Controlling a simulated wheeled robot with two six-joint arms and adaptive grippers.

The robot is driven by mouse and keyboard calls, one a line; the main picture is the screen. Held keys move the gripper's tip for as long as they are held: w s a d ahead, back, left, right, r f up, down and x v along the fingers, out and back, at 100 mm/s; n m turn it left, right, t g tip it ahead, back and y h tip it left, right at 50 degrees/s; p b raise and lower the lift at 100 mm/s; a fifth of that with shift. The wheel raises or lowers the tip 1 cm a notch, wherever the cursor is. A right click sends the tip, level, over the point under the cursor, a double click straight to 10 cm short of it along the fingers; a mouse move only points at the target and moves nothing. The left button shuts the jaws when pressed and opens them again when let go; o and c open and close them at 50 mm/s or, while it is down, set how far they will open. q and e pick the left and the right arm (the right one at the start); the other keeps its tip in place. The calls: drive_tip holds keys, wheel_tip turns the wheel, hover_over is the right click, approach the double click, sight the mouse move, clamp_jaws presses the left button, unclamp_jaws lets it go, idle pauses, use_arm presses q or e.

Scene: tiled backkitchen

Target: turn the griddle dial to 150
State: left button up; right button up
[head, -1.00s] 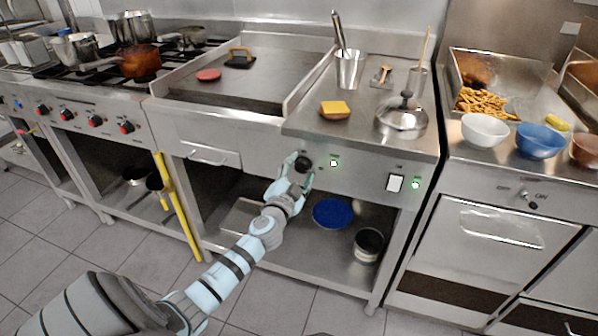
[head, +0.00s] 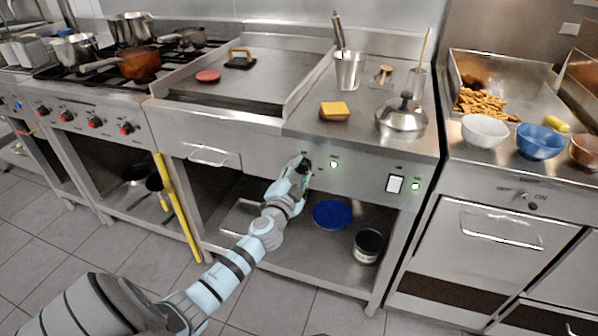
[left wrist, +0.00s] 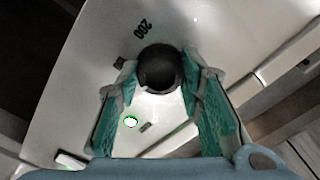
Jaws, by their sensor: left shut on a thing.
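The griddle dial (head: 306,162) is a dark round knob on the steel front panel, right of the drawer. In the left wrist view the dial (left wrist: 160,70) sits between two teal finger pads, with a "200" mark printed on the panel above it. Its pointer is too dark to read. My left gripper (head: 299,170) is shut on the dial, and its fingers (left wrist: 163,85) lie on either side of it. In the head view the gripper partly hides the dial. My right gripper is not in view.
A lit green lamp (head: 334,164) is just right of the dial. A white switch (head: 395,183) and another green lamp (head: 415,186) are farther right. The griddle plate (head: 255,75) is above left. A blue plate (head: 332,214) and a pot (head: 368,246) stand on the shelf below.

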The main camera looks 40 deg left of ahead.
use_arm(q)
drive_tip(key=m, duration=0.3)
drive_tip(key=shift+m, duration=0.4)
drive_tip(key=m+p, duration=0.1)
drive_tip(key=m, duration=0.3)
drive_tip(key=shift+m, duration=0.4)
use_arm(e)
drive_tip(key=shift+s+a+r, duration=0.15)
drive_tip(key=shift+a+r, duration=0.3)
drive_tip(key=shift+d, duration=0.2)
